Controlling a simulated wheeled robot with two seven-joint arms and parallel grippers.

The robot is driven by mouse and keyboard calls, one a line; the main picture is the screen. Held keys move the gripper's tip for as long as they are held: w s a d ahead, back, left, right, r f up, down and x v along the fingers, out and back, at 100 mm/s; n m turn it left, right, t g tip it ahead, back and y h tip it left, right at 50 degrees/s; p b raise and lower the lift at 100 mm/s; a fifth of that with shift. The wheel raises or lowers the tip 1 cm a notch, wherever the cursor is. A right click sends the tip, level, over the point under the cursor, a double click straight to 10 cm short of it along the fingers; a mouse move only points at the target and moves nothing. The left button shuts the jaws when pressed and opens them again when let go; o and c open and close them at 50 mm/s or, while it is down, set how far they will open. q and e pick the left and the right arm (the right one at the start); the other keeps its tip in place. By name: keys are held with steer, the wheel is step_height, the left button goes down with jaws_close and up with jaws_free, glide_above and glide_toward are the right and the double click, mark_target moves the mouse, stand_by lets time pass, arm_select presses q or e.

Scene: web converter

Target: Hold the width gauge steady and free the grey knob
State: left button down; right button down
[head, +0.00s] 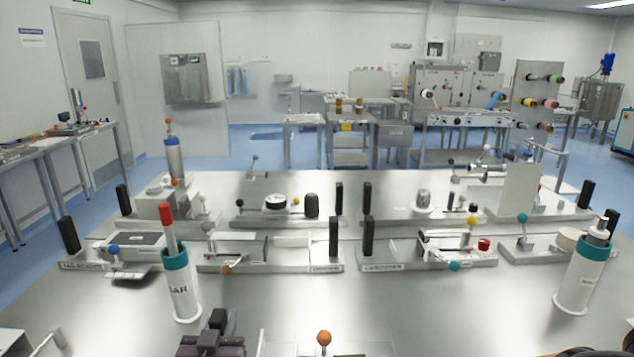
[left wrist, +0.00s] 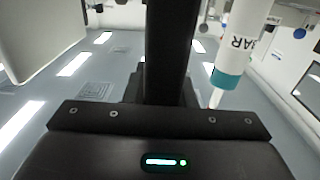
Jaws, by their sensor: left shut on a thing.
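My left gripper (head: 213,338) is at the bottom of the head view, by the front of the bench. It is shut on what looks like a dark upright handle. In the left wrist view a black bar (left wrist: 167,50) rises from the gripper body and hides what lies behind it. I cannot tell which fixture is the width gauge. A grey knob (head: 207,228) stands on a lever of the middle-left fixture (head: 230,248); other grey knobs (head: 254,157) show on fixtures farther back. My right gripper is not in view.
A white cylinder with a teal collar and red-tipped tool (head: 182,298) stands just beyond my left gripper. Another cylinder (head: 577,288) stands at right. An orange knob (head: 324,338) is near the front edge. The bench middle (head: 420,310) is clear.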

arm_select(q)
steer(key=shift+f, duration=0.3)
steer(key=c, duration=1.6)
jaws_free()
steer(key=o, duration=0.5)
steer(key=shift+w+r, duration=0.1)
steer(key=shift+r, duration=0.15)
steer(key=s, duration=1.2)
